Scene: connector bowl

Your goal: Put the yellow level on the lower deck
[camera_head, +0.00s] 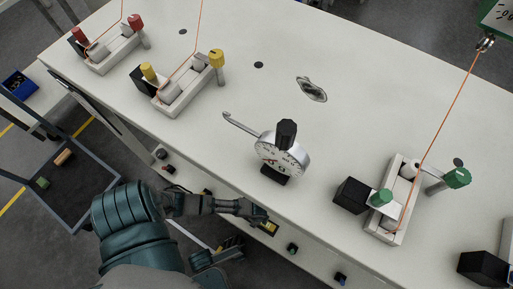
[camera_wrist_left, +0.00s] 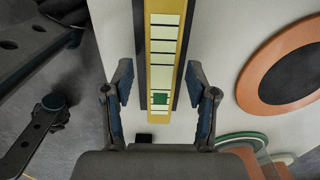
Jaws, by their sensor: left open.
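The yellow level (camera_wrist_left: 162,70) is a long bar with pale segments and a green window; it runs down from the top in the left wrist view. My left gripper (camera_wrist_left: 160,85) is open, with one finger on each side of the level's near part and gaps showing. In the head view my left gripper (camera_head: 258,219) is beside the table's front edge, with a small yellow piece (camera_head: 269,228) at its tip, probably the level. A white surface (camera_head: 312,262) below the tabletop may be the lower deck; my arm hides part of it. My right gripper is not in view.
The white tabletop (camera_head: 350,130) holds a dial gauge (camera_head: 280,155) near the front edge and several clamp fixtures with cords. A dark tray (camera_head: 75,180) stands at left. An orange-rimmed dark disc (camera_wrist_left: 285,65) lies right of the level.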

